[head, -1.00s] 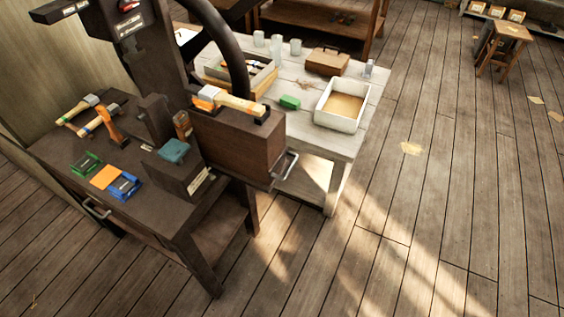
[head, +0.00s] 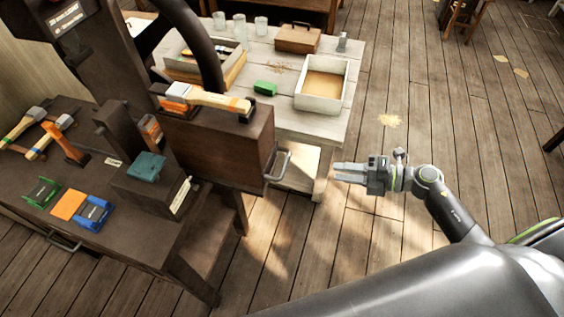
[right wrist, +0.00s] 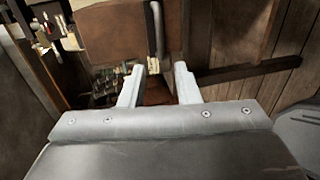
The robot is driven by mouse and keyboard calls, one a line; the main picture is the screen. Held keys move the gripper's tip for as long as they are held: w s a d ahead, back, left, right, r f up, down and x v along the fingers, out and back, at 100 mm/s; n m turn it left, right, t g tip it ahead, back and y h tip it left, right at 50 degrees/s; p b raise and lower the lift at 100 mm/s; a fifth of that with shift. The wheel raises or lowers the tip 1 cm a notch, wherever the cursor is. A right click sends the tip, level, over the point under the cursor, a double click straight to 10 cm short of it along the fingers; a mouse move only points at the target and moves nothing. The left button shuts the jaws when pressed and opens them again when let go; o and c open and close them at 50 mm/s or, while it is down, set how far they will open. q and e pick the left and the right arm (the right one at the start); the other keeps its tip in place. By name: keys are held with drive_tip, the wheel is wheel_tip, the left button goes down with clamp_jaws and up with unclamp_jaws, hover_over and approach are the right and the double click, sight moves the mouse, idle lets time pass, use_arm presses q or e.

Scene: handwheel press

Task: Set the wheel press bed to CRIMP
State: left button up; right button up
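The dark press (head: 85,45) stands at the upper left of the head view, with small labels I cannot read. Its curved black wheel rim (head: 200,45) shows in part. A brown box-like block (head: 225,150) in front has a metal bar handle (head: 283,166) on its right side. I cannot read any CRIMP mark. My right gripper (head: 336,172) is to the right of the handle, apart from it, fingers pointing left. In the right wrist view its fingers (right wrist: 158,75) are spread and empty, with the handle (right wrist: 156,28) just beyond them. My left gripper is not in view.
A dark bench (head: 150,240) holds hammers (head: 50,135), a green clamp-like piece (head: 42,193), a blue one (head: 93,211) and a teal piece (head: 147,167). Behind is a pale table (head: 285,110) with a white tray (head: 322,103). The floor at right is open.

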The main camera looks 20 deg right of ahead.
sight(285, 164)
drive_tip(key=p+x, duration=0.3)
drive_tip(key=x, duration=1.3)
clamp_jaws()
